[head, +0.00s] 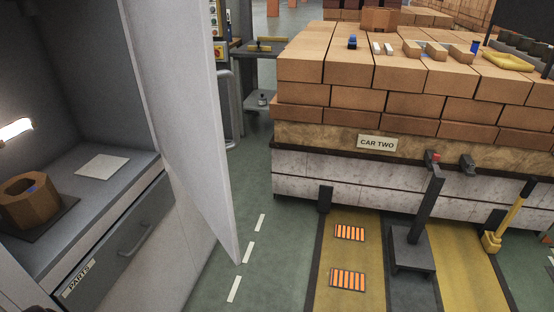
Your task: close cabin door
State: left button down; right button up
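The cabin (40,80) stands at the left with its front open and its inside in sight. Its door (185,110) is a tall, pale flat panel. It stands open, swung outward from the cabin's right side, with its free edge towards the middle of the view. The door's top is cut off by the picture, and no handle shows on the face I see. Neither of my grippers is in view.
Inside the cabin are a brown hexagonal block (28,205), a white sheet (103,167) and a PARTS drawer (125,235). A brick-laden car (380,170), labelled CAR TWO, stands right. A dark post (415,235) stands before it. Green floor (265,270) lies clear between.

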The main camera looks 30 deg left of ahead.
aim_at(174, 42)
jog(key=i+j+z, duration=0.1)
jog(key=i+z, duration=0.15)
jog(key=i, duration=0.3)
jog(key=i+j+z, duration=0.15)
jog(key=i+z, duration=0.15)
jog(key=i, duration=0.2)
jog(key=i+z, duration=0.15)
jog(key=z, duration=0.3)
jog(key=i+j+z, duration=0.1)
jog(key=z, duration=0.4)
jog(key=i+j+z, duration=0.1)
jog(key=z, duration=0.8)
jog(key=i+j+z, duration=0.1)
jog(key=z, duration=0.3)
jog(key=j+z, duration=0.15)
jog(key=z, duration=0.3)
jog(key=j+z, duration=0.15)
jog(key=z, duration=0.25)
jog(key=j+z, duration=0.1)
jog(key=z, duration=0.35)
jog(key=j+z, duration=0.1)
jog(key=z, duration=0.35)
